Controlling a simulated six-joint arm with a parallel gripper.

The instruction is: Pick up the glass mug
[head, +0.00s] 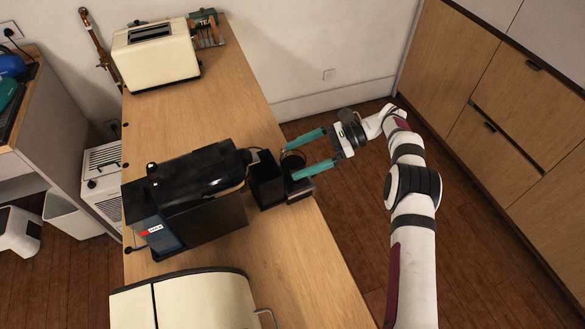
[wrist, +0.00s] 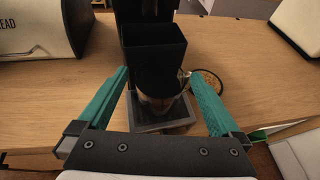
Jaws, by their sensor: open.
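The glass mug (wrist: 160,104) stands on the drip tray of the black coffee machine, below its dark box-shaped front part. It looks dark and see-through, and its upper part is partly hidden in the wrist view. In the head view the mug (head: 293,163) is small and dark at the front of the machine. My gripper (head: 292,161) is open, with its teal fingers on either side of the mug. The wrist view also shows my gripper (wrist: 157,74) spread wide, with gaps between the fingers and the mug. Nothing is held.
The coffee machine (head: 198,180) stands on the wooden counter (head: 225,110). A cream bread bin (head: 205,301) is at the near end and a cream toaster (head: 156,55) at the far end. A tea box (head: 206,28) is beside the toaster.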

